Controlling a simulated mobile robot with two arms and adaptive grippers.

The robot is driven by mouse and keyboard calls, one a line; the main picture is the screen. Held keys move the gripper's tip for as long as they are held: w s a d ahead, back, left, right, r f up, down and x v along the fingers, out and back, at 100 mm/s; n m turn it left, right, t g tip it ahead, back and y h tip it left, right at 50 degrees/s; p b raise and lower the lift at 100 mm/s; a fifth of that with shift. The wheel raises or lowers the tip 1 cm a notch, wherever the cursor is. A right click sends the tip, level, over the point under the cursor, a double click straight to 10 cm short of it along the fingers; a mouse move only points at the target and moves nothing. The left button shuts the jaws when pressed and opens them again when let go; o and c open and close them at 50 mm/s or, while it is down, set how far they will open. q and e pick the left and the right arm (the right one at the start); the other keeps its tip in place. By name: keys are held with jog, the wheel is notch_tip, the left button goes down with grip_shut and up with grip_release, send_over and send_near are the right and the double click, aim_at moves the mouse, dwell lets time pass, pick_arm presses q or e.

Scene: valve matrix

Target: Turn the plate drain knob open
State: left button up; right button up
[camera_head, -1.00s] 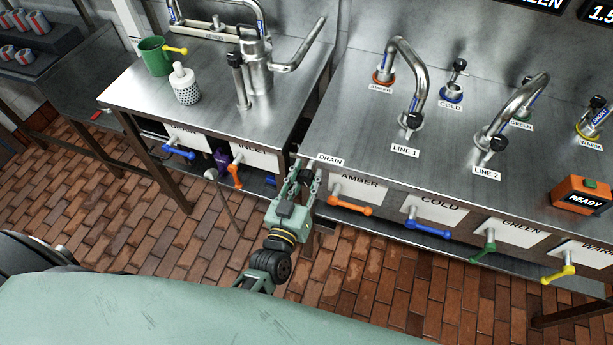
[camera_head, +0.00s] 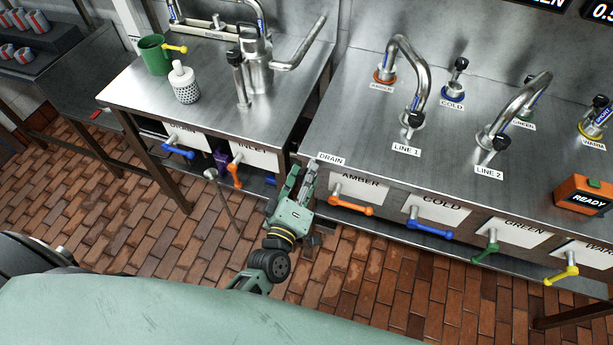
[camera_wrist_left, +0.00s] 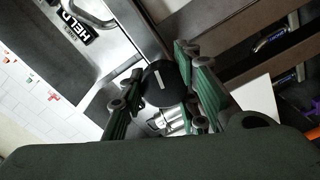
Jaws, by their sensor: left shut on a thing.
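The drain knob is a round black cap with a white bar mark (camera_wrist_left: 159,79) on a silver stem in the left wrist view. It is at the left front corner of the right counter, below the DRAIN label (camera_head: 331,160), and is hidden by my gripper in the head view. My left gripper (camera_head: 309,172) is shut on this knob; in the left wrist view its green-and-black fingers (camera_wrist_left: 158,84) sit on either side of it. My right gripper is not in view.
Orange (camera_head: 351,207), blue (camera_head: 428,230), green (camera_head: 486,252) and yellow (camera_head: 561,274) levers stick out along the right counter's front. The left table has a blue lever (camera_head: 178,152) and an orange lever (camera_head: 236,174). A gap separates the two counters.

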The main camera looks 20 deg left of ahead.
pick_arm(q)
jog(key=shift+d+n, duration=0.15)
jog(key=shift+n, duration=1.15)
jog(key=shift+r+b, duration=0.2)
jog(key=shift+b, duration=0.1)
jog(key=o, duration=1.1)
jog(key=shift+s+f, duration=0.15)
jog(key=shift+s, duration=0.4)
jog(key=s, duration=1.1)
jog(key=shift+a, duration=0.25)
